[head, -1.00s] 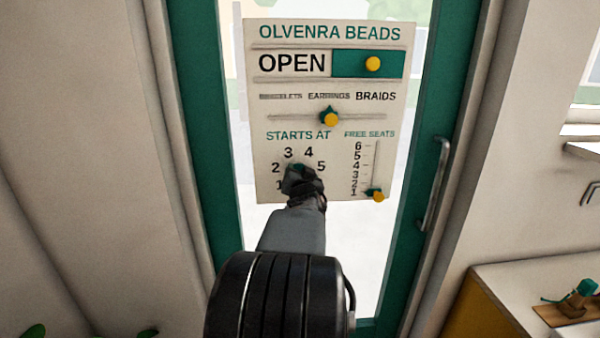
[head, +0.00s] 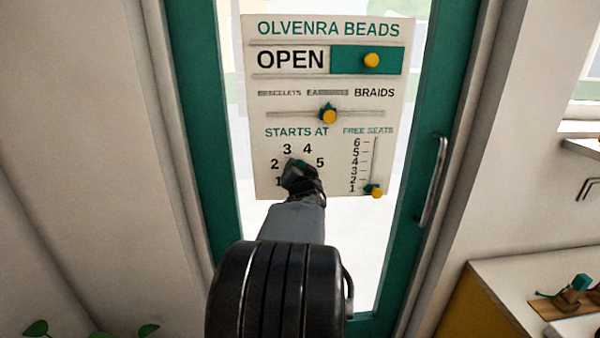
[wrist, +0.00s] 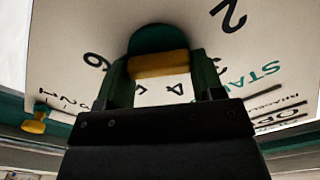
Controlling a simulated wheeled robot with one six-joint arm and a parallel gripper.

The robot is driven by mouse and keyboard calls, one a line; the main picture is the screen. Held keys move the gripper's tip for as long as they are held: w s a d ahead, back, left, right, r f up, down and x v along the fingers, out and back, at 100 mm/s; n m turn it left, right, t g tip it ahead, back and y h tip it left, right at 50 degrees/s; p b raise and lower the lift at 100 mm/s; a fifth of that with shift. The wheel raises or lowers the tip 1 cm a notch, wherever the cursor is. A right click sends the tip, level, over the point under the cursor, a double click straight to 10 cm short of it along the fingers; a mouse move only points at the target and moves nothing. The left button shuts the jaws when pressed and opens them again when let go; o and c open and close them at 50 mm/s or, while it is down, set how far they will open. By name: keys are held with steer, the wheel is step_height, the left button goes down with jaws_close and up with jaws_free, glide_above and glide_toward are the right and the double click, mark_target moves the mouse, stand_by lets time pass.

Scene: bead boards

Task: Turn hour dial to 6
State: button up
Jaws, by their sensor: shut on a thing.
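The hour dial sits under STARTS AT on the white sign board (head: 262,100). In the head view my gripper (head: 300,176) covers most of the dial. The numbers 1 to 5 show around it, with 1 partly covered and 6 hidden. In the wrist view the dial is a teal disc (wrist: 160,37) with a yellow grip bar (wrist: 158,64). My gripper (wrist: 160,72) is shut on that bar, one finger at each side. Numbers appear turned over around it. The dial's pointer is too hidden to read its setting.
Above the dial are a horizontal slider (head: 329,116) and the OPEN slider knob (head: 371,60). The free seats slider (head: 376,191) is at its low end, close right of my gripper. The door handle (head: 433,184) and a counter (head: 500,290) are farther right.

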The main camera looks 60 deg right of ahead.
steer(key=o, duration=0.9)
steer(key=shift+p+v, duration=1.2)
steer(key=shift+v, duration=5.7)
